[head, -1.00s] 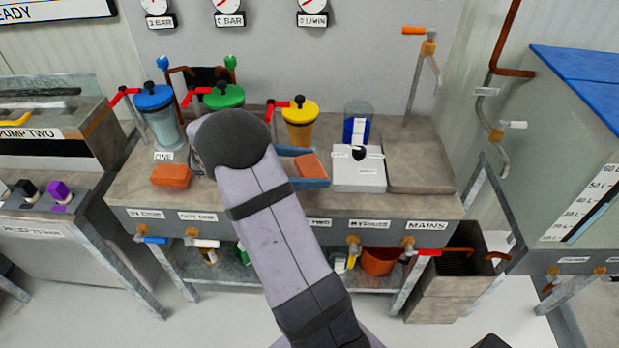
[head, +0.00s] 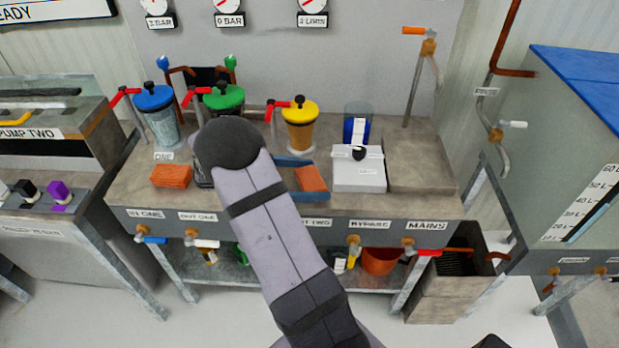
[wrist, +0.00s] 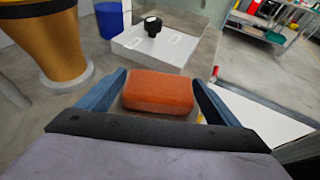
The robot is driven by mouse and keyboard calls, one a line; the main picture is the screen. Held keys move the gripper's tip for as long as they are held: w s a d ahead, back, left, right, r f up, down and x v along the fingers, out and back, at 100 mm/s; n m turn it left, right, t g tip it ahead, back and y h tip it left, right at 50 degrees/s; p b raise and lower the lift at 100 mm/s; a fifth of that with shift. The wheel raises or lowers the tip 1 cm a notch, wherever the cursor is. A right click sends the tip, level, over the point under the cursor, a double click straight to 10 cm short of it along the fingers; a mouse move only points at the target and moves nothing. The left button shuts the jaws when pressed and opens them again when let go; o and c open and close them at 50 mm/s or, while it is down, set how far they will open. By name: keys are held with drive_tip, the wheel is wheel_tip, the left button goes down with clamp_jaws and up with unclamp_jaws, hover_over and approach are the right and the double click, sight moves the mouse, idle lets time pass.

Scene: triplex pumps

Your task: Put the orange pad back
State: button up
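An orange pad (head: 311,178), a soft brick-shaped block, sits between the two blue fingers of my gripper (head: 306,174), over the front part of the bench. In the wrist view the pad (wrist: 158,92) lies crosswise between the fingertips, with a finger at each end; my gripper (wrist: 160,75) is shut on it. I cannot tell whether the pad touches the bench top. A second orange pad (head: 171,176) lies on the bench to the left. My arm hides part of the bench between the two pads.
A white box with a black knob (head: 359,170) stands just right of my gripper. Behind are yellow (head: 300,125), green (head: 224,97) and blue (head: 154,98) lidded pots and a clear cup with blue contents (head: 356,128). The bench's right end (head: 420,165) is clear.

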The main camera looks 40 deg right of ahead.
drive_tip(key=shift+o, duration=0.5)
drive_tip(key=shift+r, duration=0.2)
drive_tip(key=b+v, duration=0.1)
drive_tip(key=v, duration=1.1)
drive_tip(key=s+a+f+m+t+y, duration=0.2)
drive_tip(key=s+a+f+m+y, duration=0.2)
drive_tip(key=s+a+m+y, duration=0.2)
drive_tip(key=s+a+f+m+t+y, duration=0.3)
drive_tip(key=s+a+m+y, duration=0.3)
drive_tip(key=s+a, duration=0.5)
drive_tip(key=shift+a+f+m+y, duration=0.2)
drive_tip(key=shift+f+m+y, duration=0.1)
drive_tip(key=shift+f+m, duration=0.55)
wheel_tip(320, 180, up, 14)
drive_tip(key=p, duration=1.4)
drive_tip(key=shift+r, duration=0.15)
